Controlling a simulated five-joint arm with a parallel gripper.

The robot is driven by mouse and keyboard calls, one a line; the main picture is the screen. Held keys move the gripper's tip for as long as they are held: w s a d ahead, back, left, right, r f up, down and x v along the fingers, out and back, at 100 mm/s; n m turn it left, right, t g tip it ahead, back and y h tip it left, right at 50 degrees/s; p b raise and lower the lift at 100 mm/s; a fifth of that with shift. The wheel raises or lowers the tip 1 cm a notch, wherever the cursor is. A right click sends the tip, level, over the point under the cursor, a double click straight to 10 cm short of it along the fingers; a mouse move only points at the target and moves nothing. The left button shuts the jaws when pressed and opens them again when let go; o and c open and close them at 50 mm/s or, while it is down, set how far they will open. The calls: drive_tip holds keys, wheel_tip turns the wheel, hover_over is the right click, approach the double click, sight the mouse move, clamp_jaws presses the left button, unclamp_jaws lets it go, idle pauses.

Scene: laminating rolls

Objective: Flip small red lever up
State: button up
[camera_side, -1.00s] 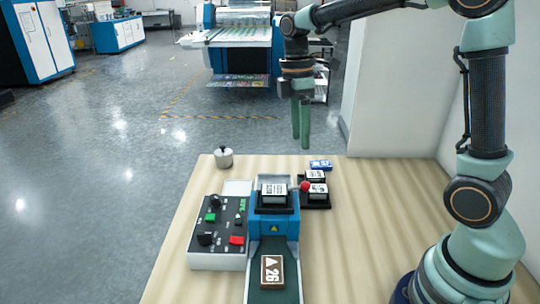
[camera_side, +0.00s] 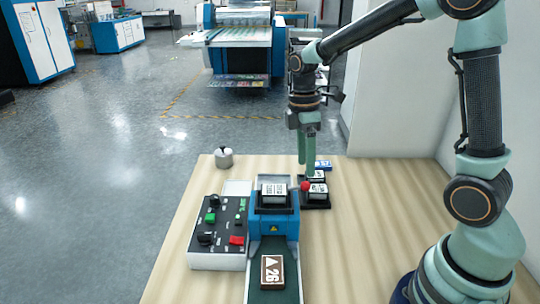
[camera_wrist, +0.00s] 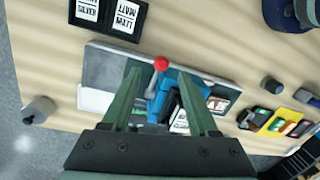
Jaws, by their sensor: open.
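A small lever with a round red knob (camera_side: 306,186) sticks out from the right side of the blue laminating machine (camera_side: 274,222). In the wrist view the red knob (camera_wrist: 160,63) appears between my fingertips, near their far ends. My gripper (camera_side: 306,169) is open and empty, pointing down just above the knob. In the wrist view my two fingers (camera_wrist: 160,76) stand apart, with the blue machine partly hidden behind them. I cannot tell whether a finger touches the knob. A red switch (camera_side: 236,240) also sits on the control box left of the machine.
The control box (camera_side: 208,258) adjoins the machine's left side. A black tray (camera_side: 318,206) with labelled blocks lies right of the knob. A blue block (camera_side: 323,165) and a metal weight (camera_side: 224,158) stand farther back. The wooden table (camera_side: 350,250) is clear at right front.

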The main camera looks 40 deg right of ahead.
sight(292, 188)
drive_tip(key=shift+s+a+f, duration=0.1)
drive_tip(key=shift+s+f, duration=0.1)
drive_tip(key=shift+f, duration=1.2)
drive_tip(key=shift+s+a+f, duration=0.1)
drive_tip(key=shift+s+f, duration=0.05)
drive_tip(key=shift+f, duration=1.2)
clamp_jaws()
drive_tip(key=shift+w+r, duration=0.1)
